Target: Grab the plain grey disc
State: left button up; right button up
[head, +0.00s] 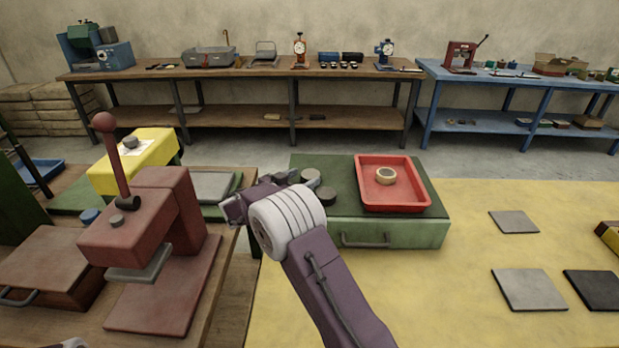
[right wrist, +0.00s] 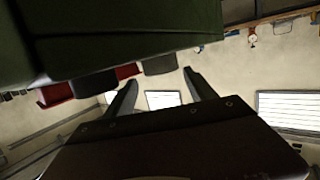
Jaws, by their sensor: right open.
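Two short grey discs sit close together on the left part of a green box's dark top: a farther one (head: 310,176) and a nearer one (head: 325,194). I cannot tell from their faces which is the plain one. My right gripper (head: 258,196) is just left of them in the head view, open and empty. In the right wrist view, which is upside down, its two fingers (right wrist: 160,92) stand wide apart. One grey disc (right wrist: 160,64) shows beyond them, between the tips, and a darker disc (right wrist: 95,84) is off to the left.
The green box (head: 390,234) also bears a red tray (head: 404,202) with a pale ring (head: 386,176) inside. A red press (head: 150,230) with an upright lever stands left of my right arm. Flat grey plates (head: 530,289) lie on the yellow tabletop (head: 450,300) at right.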

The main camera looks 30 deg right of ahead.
aim_at(308, 175)
jog(key=p+x, duration=0.1)
jog(key=x, duration=0.3)
jog(key=shift+w+d+f, duration=0.1)
jog(key=shift+w+f, duration=0.1)
jog(key=shift+f, duration=0.05)
jog(key=shift+w+d+f, duration=0.2)
jog(key=shift+d, duration=0.15)
jog(key=shift+a+r, duration=0.1)
jog(key=shift+c, duration=1.4)
jog(key=c, duration=0.9)
jog(key=shift+r, duration=0.35)
jog(key=r, duration=0.2)
jog(key=s+r, duration=0.1)
jog(key=shift+d+r+b, duration=0.35)
jog(key=shift+r, duration=0.05)
jog(key=s+d+r+b, duration=0.2)
jog(key=s+d+r, duration=0.4)
jog(key=s, duration=0.2)
jog(key=shift+s+d+r, duration=0.15)
jog(key=shift+s+r, duration=0.1)
